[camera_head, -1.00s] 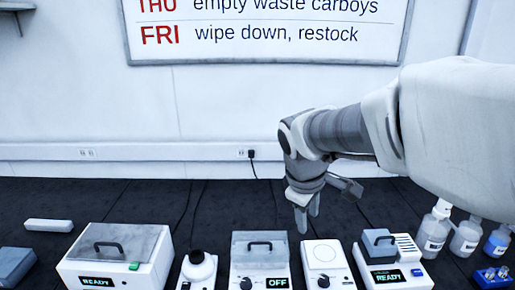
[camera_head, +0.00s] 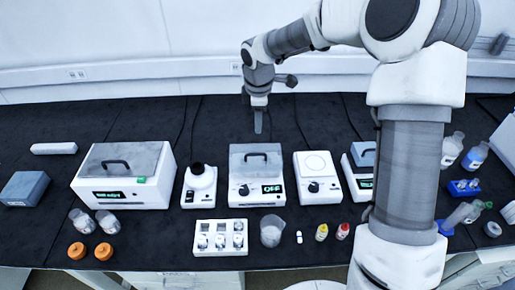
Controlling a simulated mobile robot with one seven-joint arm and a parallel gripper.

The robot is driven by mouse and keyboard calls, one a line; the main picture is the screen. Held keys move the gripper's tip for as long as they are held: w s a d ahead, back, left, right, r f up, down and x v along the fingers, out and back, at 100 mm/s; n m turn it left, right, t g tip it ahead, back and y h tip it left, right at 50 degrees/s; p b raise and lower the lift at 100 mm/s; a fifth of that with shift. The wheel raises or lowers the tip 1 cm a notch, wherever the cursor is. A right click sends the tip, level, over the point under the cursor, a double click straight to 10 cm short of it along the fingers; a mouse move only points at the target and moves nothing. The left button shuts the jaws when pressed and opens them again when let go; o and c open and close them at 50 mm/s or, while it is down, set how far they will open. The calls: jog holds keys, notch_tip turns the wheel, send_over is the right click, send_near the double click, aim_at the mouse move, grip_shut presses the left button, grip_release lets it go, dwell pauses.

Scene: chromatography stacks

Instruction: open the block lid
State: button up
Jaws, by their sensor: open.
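A white device with a green OFF display stands mid-bench. Its grey see-through lid (camera_head: 256,160) has a dark handle (camera_head: 256,154) and lies shut. My gripper (camera_head: 258,122) points down just above and behind this lid, apart from it. Its fingers are seen nearly edge-on; it is open and holds nothing visible. A larger white device on the left has a similar shut lid (camera_head: 124,160). A smaller device on the right has a blue-grey lid (camera_head: 363,153), partly hidden by my arm. No label shows which is the block.
A white device with a dark round top (camera_head: 199,175) and a flat-topped plate device (camera_head: 318,176) flank the middle one closely. A white vial rack (camera_head: 221,238), a beaker (camera_head: 271,231) and small capped vials (camera_head: 322,233) stand in front. Black bench behind the devices is mostly clear.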

aim_at(256, 154)
jog(key=w+f, duration=0.1)
jog(key=f, duration=0.4)
jog(key=w+f, duration=0.1)
jog(key=f, duration=0.4)
jog(key=w+f, duration=0.1)
jog(key=f, duration=0.4)
jog(key=shift+f, duration=0.3)
grip_shut()
dwell(0.6)
